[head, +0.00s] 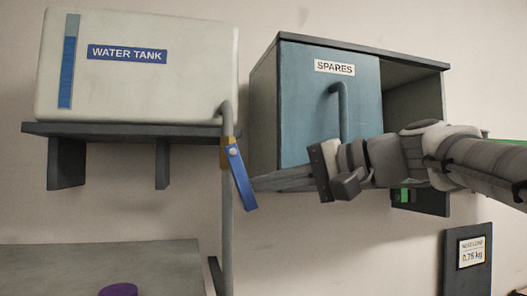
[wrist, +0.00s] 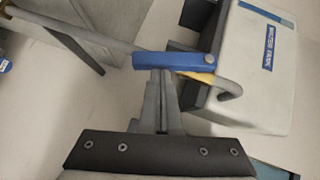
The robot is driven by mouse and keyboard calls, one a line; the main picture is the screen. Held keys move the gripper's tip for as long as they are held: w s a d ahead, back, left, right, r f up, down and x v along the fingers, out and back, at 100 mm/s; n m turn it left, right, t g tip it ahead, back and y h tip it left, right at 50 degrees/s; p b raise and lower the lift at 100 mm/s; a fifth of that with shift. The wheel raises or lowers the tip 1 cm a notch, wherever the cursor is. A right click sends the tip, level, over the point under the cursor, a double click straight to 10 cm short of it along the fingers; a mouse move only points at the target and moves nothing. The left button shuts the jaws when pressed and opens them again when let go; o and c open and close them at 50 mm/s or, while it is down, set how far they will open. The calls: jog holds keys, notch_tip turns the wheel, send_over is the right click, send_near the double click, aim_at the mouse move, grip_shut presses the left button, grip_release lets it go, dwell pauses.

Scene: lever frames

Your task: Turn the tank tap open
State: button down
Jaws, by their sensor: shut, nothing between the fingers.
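The water tank (head: 140,65) stands on a dark shelf, with a grey pipe (head: 226,250) running down from its right side. The tap has a brass body (head: 228,145) and a blue lever (head: 240,180). The lever hangs from its top pivot, tilted a little to the right of the pipe. My gripper (head: 256,183) is shut and empty, its tips against or very near the lever's right side. In the wrist view the tips (wrist: 158,78) are at the edge of the blue lever (wrist: 170,61); contact is not certain. The tank also shows there (wrist: 245,80).
A cabinet labelled SPARES (head: 310,105) with a blue door and grey handle is just right of the tap, above and behind my gripper. A grey surface (head: 90,260) with a purple object (head: 118,290) is at lower left. A load sign (head: 470,252) is at lower right.

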jog(key=b, duration=0.1)
jog(key=a+f+m+y+b, duration=0.1)
jog(key=b, duration=0.1)
jog(key=shift+s+a+f+y, duration=0.25)
jog(key=shift+a+y, duration=0.05)
jog(key=shift+a, duration=0.2)
dwell(0.5)
